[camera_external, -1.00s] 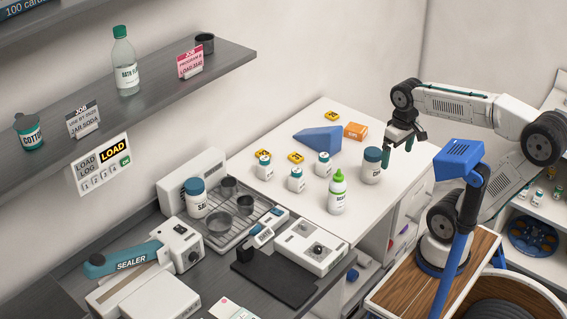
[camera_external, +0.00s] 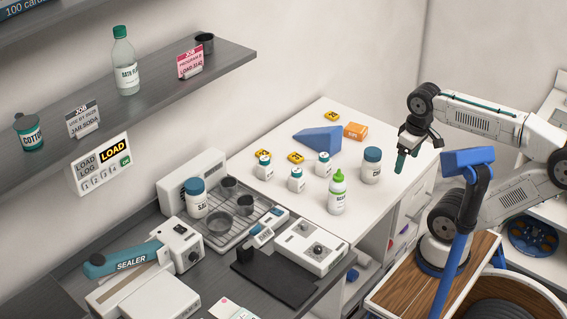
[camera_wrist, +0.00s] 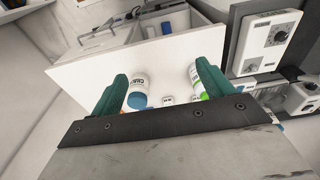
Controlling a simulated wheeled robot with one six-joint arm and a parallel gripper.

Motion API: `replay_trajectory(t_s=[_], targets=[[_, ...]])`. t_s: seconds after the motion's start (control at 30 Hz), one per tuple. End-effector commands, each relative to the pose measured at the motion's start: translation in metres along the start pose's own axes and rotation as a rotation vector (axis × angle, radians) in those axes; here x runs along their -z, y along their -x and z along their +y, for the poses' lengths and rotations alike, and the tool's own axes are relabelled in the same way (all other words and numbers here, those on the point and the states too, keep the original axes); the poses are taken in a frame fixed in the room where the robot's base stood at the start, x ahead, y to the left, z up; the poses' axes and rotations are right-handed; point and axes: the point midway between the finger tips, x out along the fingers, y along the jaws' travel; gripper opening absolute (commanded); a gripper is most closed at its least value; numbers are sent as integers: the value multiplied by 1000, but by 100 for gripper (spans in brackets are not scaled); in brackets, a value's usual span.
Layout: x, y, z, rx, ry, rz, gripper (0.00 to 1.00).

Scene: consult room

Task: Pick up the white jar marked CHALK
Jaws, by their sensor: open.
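The white jar (camera_external: 372,168) with a blue lid stands upright on the white table, right of the green-capped bottle (camera_external: 338,193). Its label is partly readable in the external view. In the wrist view the jar (camera_wrist: 139,91) appears tilted, beside the left finger. My gripper (camera_external: 419,151) is open and empty, to the right of the jar and apart from it. Its green fingers also show in the wrist view (camera_wrist: 162,82), with the jar and the green-capped bottle between them in the picture.
A similar blue-lidded white jar (camera_external: 196,199) stands on a tray rack at the left. The table's right side is clear.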

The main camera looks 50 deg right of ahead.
Motion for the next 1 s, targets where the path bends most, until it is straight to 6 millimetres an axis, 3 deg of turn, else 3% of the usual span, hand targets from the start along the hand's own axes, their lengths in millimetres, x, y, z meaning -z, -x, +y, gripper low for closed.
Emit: replay_trajectory(t_s=[0.27, 0.47, 0.7, 1.0], targets=[[17, -10, -2, 190, -432, -137, 80], [46, -18, 8, 412, -908, -273, 80], [94, -19, 57, 764, -1540, -446, 80], [123, -14, 131, 1119, -1991, -578, 80]])
